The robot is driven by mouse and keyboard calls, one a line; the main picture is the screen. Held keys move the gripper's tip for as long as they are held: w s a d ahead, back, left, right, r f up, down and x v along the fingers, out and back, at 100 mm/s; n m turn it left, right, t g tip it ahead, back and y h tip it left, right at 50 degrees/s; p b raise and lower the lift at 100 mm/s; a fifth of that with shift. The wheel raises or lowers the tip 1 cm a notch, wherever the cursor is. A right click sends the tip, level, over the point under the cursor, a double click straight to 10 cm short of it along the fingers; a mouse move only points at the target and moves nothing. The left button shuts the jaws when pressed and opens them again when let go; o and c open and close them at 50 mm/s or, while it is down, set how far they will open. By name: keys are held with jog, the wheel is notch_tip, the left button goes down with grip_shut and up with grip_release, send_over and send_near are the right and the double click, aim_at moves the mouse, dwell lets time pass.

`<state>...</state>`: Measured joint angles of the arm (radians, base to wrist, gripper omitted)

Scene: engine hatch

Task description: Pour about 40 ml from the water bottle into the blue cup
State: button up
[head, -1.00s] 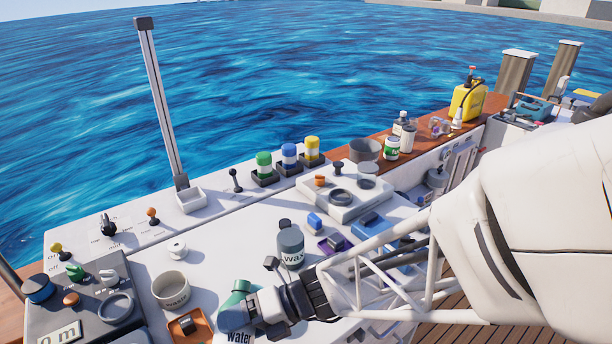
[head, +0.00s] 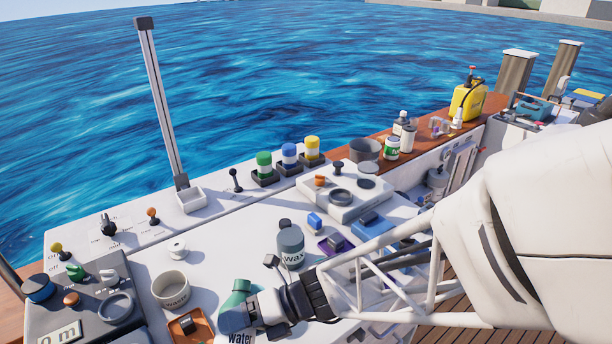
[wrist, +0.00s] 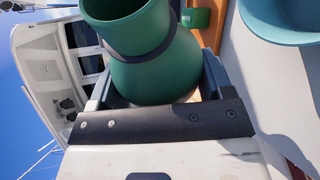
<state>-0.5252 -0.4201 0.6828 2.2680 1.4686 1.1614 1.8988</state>
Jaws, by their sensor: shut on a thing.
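The green water bottle (head: 236,300) is at the bottom of the head view, with its "water" label partly cut off by the frame edge. My gripper (head: 262,309) is shut on it from the right. In the wrist view the bottle (wrist: 155,70) fills the space between the jaws, with its wide mouth and dark neck band toward the top. A blue, rounded, cup-like thing (wrist: 287,22) shows at the top right of the wrist view, apart from the bottle and cut by the frame edge. I cannot make out this cup in the head view. The water inside the bottle is not visible.
A dark panel with knobs (head: 60,318) lies at left. The white deck between the bowl and jar is mostly clear.

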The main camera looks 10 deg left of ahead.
aim_at(240, 303)
jog(key=w+n+t, duration=0.1)
jog(key=w+r+n+t, duration=0.1)
jog(key=n+t, duration=0.1)
jog(key=shift+a+r, duration=0.1)
jog(key=shift+r, duration=0.15)
jog(key=shift+s+f+n+t, duration=0.15)
jog(key=shift+f+n+t, duration=0.35)
jog(key=shift+f+n, duration=0.15)
jog(key=shift+s+n+t, duration=0.2)
jog(key=shift+n+t, duration=0.3)
jog(key=shift+n, duration=0.05)
jog(key=shift+r+n+t, duration=0.5)
jog(key=shift+r+n, duration=0.1)
jog(key=shift+r, duration=0.1)
jog(key=shift+r+n+t+y, duration=0.35)
jog(key=shift+r+n, duration=0.35)
jog(key=shift+r, duration=0.55)
jog(key=shift+r+t, duration=0.15)
jog(key=shift+t, duration=0.1)
jog(key=shift+w, duration=0.1)
